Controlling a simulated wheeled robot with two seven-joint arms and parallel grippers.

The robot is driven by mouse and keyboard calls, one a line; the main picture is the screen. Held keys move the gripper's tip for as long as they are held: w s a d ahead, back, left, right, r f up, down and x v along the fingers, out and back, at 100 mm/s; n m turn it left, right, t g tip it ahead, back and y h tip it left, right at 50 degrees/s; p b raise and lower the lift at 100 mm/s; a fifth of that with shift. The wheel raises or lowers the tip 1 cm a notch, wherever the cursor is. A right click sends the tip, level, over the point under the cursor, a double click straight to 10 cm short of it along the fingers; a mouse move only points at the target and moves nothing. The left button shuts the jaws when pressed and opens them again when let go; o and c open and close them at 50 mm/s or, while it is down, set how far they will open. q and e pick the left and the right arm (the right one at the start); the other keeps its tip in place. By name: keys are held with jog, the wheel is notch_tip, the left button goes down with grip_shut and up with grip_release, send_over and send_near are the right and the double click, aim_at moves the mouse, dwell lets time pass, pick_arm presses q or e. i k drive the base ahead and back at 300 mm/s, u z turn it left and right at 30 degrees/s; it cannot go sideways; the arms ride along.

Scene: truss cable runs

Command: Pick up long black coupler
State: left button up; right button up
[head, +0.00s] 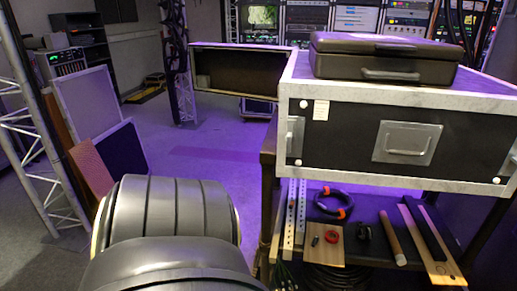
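Small parts lie on the lower shelf under the big flight case. A long black bar (424,232) lies at the right of the shelf, beside a pale wooden strip (445,268). A short, dark, chunky piece (363,232) lies near the middle. I cannot tell for sure which of these is the long black coupler. Neither of my grippers shows. A large dark rounded arm link of mine fills the lower left middle.
The flight case (345,135) covers the shelf from above, with a black carry case (385,60) on top. A brown rod (392,238), a blue-black cable coil (333,204) and a red ring (332,236) share the shelf. Purple-lit floor (195,150) is open at left.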

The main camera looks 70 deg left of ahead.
aim_at(316, 240)
jog(key=u, duration=2)
jog(key=i, duration=1.65)
